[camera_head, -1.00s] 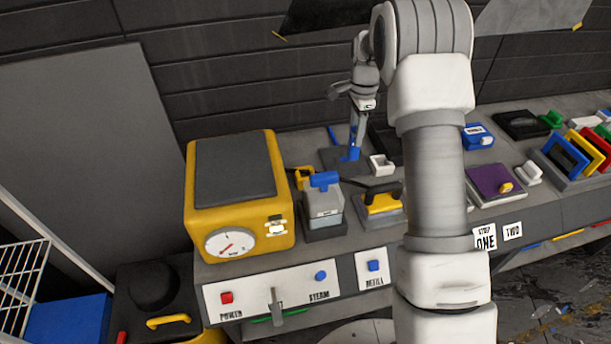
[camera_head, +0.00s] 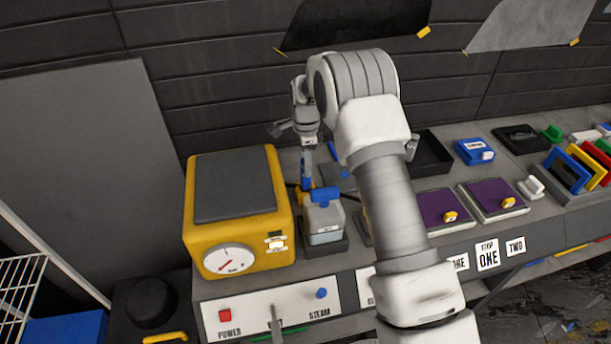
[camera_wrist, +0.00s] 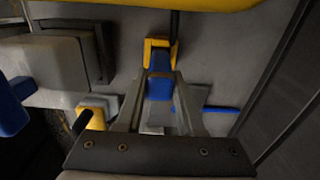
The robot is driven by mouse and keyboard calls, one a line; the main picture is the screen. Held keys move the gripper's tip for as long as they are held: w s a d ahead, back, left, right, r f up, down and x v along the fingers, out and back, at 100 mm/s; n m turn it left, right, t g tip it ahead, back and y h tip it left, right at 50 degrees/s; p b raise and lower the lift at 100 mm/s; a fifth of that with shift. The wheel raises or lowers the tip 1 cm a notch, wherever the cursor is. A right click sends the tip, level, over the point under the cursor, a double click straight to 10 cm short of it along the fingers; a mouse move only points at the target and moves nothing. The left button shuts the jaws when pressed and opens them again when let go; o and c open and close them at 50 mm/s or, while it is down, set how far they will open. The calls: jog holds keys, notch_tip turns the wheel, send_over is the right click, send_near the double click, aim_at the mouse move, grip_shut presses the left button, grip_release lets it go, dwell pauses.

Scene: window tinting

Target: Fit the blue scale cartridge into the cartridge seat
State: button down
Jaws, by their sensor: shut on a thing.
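The blue scale cartridge (camera_wrist: 160,84) is between the two fingers of my gripper (camera_wrist: 158,108), which is shut on it. In the wrist view its far end overlaps the opening of a yellow U-shaped bracket (camera_wrist: 149,49), which looks like the cartridge seat. I cannot tell whether it is inside or only above. In the head view my gripper (camera_head: 307,165) points down behind the blue-handled grey device, with the cartridge (camera_head: 307,184) at its tips. The bracket is mostly hidden there.
The yellow machine with a dial (camera_head: 240,215) stands close left of my gripper. The grey device with a blue handle (camera_head: 325,215) stands just in front. A blue strip (camera_wrist: 222,109) lies on the bench. Purple pads (camera_head: 445,208) and a blue box (camera_head: 474,151) are further right.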

jog(key=shift+f+b, duration=0.8)
jog(key=shift+f, duration=1.2)
jog(key=shift+f, duration=0.15)
jog(key=c, duration=0.5)
grip_release()
